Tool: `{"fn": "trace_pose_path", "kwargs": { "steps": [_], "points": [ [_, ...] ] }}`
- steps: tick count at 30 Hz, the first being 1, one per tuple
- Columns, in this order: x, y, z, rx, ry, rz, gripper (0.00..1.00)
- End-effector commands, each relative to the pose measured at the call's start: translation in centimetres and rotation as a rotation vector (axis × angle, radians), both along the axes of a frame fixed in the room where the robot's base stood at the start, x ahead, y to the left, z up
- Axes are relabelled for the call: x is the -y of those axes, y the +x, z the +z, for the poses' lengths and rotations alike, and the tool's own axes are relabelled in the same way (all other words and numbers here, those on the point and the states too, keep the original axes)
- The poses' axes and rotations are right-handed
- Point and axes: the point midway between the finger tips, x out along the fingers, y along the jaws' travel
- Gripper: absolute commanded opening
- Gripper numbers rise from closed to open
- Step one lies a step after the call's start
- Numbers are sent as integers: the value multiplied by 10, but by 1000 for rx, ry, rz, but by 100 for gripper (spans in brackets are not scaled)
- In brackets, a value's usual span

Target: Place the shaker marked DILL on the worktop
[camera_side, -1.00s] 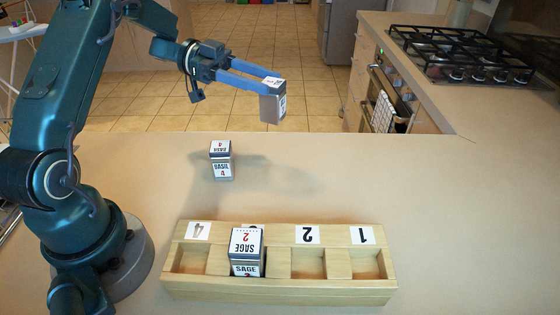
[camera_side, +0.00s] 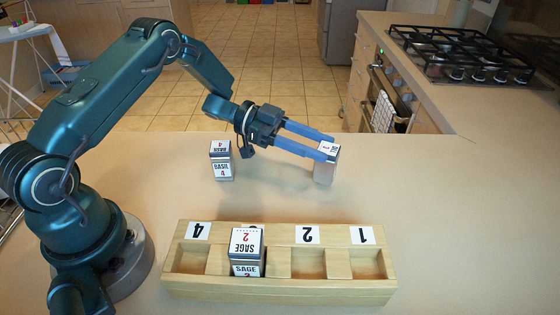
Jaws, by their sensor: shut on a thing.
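My gripper (camera_side: 326,149) is shut on a small grey shaker (camera_side: 325,170) with a white label on its top. The shaker is upright over the far right part of the worktop (camera_side: 450,210). I cannot read its label, and I cannot tell whether its base touches the worktop. A shaker marked BASIL 4 (camera_side: 221,162) stands on the worktop to the left of my gripper.
A wooden rack (camera_side: 280,287) with slots numbered 4 to 1 lies at the front. A shaker marked SAGE 2 (camera_side: 246,252) stands in the second slot from the left; the other slots are empty. The worktop to the right is clear. A gas hob (camera_side: 460,55) is at the back right.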

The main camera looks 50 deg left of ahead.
Motion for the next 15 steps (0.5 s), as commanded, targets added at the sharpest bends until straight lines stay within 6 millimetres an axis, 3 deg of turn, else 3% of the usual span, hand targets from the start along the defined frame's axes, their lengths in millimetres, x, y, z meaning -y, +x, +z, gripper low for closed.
{"fn": "trace_pose_path", "kwargs": {
  "steps": [3, 15],
  "points": [
    [0, 0, -9, 0, -1, 1, 0],
    [0, 0, -13, 1, -1, 1, 0]
  ]
}}
